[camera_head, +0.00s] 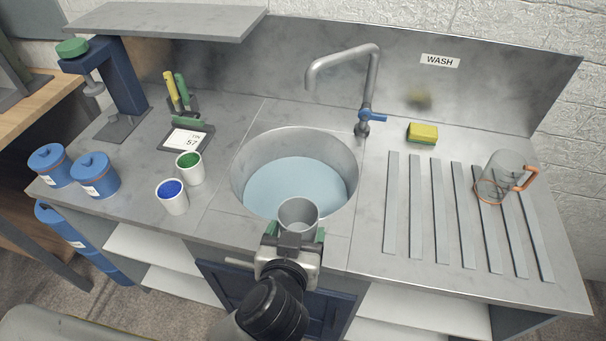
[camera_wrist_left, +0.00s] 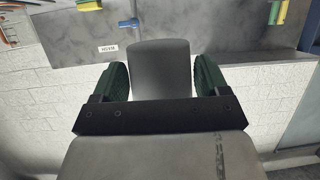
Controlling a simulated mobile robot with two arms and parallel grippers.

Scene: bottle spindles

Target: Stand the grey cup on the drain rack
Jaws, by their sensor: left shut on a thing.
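The grey cup (camera_head: 298,215) is held upright by my left gripper (camera_head: 293,235) over the near rim of the round sink. The gripper's green-padded fingers are shut on the cup from both sides. In the left wrist view the cup (camera_wrist_left: 160,70) sits between the two fingers of the gripper (camera_wrist_left: 161,85). The drain rack (camera_head: 438,215) is a set of raised metal strips on the counter to the right of the sink. A clear mug with an orange handle (camera_head: 497,178) stands on its right part. My right gripper is not in view.
The sink (camera_head: 240,178) holds pale blue water, with a tap (camera_head: 345,62) behind it. A yellow-green sponge (camera_head: 422,133) lies behind the rack. White cups with blue (camera_head: 172,197) and green (camera_head: 189,168) insides stand left of the sink. The rack's left and middle strips are bare.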

